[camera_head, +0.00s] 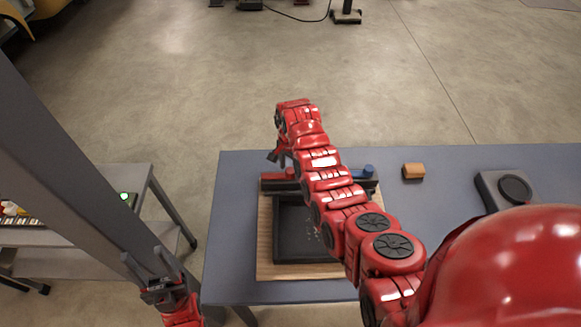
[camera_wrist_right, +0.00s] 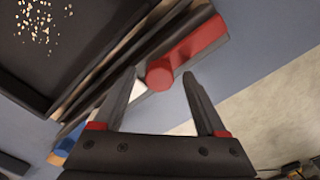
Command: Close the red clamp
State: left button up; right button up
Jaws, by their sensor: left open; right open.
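The red clamp (camera_head: 272,181) lies at the far left edge of a black tray (camera_head: 297,240) on a wooden board; my right arm covers much of that area. In the right wrist view the clamp (camera_wrist_right: 196,45) is a red bar with a round end. My right gripper (camera_wrist_right: 159,74) is open, its two fingertips on either side of that round end, with no grip on it. In the head view the right gripper (camera_head: 277,155) is partly hidden by its own arm. My left gripper (camera_head: 144,256) is open and empty, left of the table.
A blue clamp part (camera_head: 368,171) is at the tray's far right, also in the wrist view (camera_wrist_right: 66,143). An orange-brown block (camera_head: 413,171) and a grey device (camera_head: 506,190) lie on the blue-grey table (camera_head: 440,218). A side table (camera_head: 95,258) stands at left.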

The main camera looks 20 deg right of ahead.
grip_shut()
dwell(0.3)
dwell(1.1)
